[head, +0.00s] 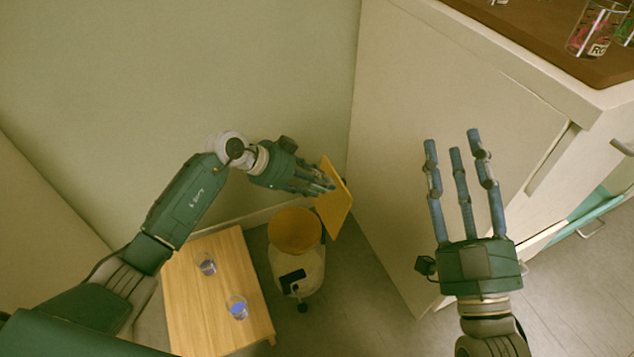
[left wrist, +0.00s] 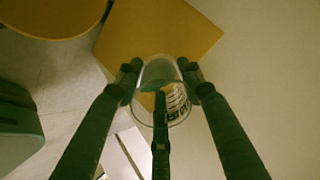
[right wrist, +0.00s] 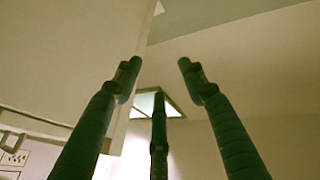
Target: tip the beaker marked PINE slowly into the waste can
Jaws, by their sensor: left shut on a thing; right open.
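My left gripper (head: 324,184) is shut on a clear glass beaker (left wrist: 146,112), with fingers around it. The beaker has black and white markings, partly hidden by a finger, and I cannot read a name on it. In the head view the fingers hide it. My right gripper (head: 458,140) is open and empty.
A white cabinet (head: 450,110) stands on the right. On its brown top are a reddish beaker (head: 590,30) and a green one (head: 626,28).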

